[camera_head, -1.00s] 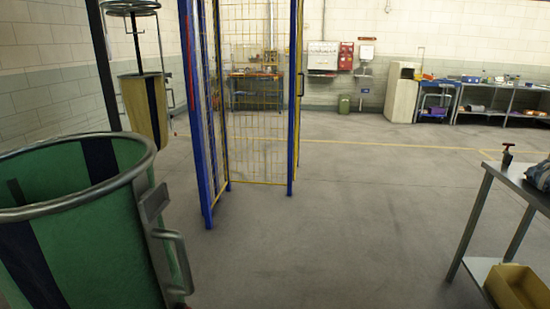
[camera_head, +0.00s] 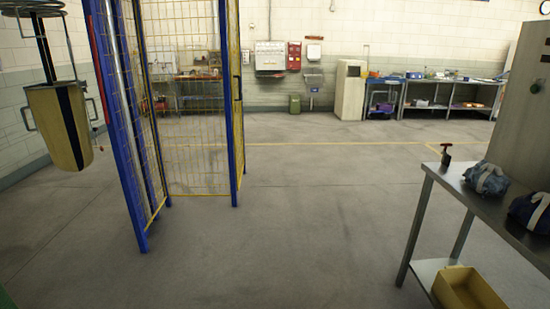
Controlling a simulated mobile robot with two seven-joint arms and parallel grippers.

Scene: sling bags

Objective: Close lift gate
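The lift gate (camera_head: 236,100) is a yellow mesh panel with a dark handle, seen nearly edge-on at the right side of a blue-framed mesh cage. The gate appears swung out from the cage opening, though its exact angle is hard to tell. The cage's blue front post (camera_head: 122,130) stands nearer to me on the left. Neither of my grippers shows in the head view.
A metal table (camera_head: 455,185) stands at the right with bags on top and a yellow bin (camera_head: 468,290) on its lower shelf. The grey floor (camera_head: 290,240) between cage and table is clear.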

